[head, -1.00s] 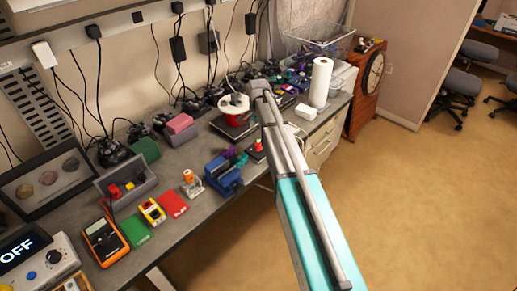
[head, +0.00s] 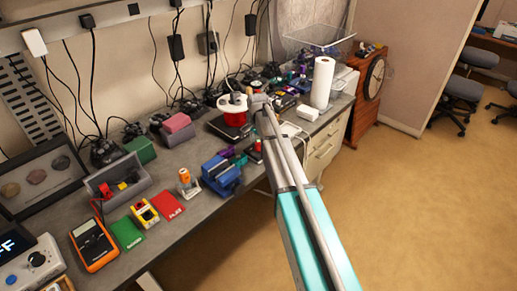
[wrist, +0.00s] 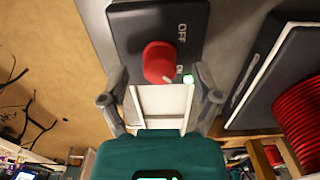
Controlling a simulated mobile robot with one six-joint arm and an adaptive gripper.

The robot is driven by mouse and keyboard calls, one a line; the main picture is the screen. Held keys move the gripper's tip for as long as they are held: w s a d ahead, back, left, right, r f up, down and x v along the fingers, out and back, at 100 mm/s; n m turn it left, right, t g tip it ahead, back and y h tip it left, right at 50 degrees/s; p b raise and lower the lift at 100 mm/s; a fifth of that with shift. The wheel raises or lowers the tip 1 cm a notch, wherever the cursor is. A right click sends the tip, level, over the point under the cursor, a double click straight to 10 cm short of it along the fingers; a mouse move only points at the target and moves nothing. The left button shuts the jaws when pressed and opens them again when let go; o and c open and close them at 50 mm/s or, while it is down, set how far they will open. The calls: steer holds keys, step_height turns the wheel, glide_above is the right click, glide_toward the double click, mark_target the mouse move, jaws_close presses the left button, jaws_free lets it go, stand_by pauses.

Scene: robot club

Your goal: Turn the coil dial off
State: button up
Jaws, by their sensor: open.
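The coil dial (wrist: 158,61) is a red round knob on a black box (wrist: 130,32) in the wrist view. The knob's pale mark points toward that lamp. My gripper (wrist: 159,78) is open, its fingers on either side of the near part of the knob; I cannot tell whether they touch it. In the head view the red knob (head: 258,145) shows beside my arm, and my gripper (head: 258,102) is mostly hidden.
A red wire coil (wrist: 300,112) on a dark base stands close right of the box in the wrist view. In the head view, a blue vise (head: 221,173) and a paper towel roll (head: 321,82) stand on the crowded bench.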

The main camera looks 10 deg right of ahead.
steer(key=shift+f+b, duration=0.35)
steer(key=shift+f, duration=0.25)
steer(key=shift+c, duration=0.2)
jaws_close()
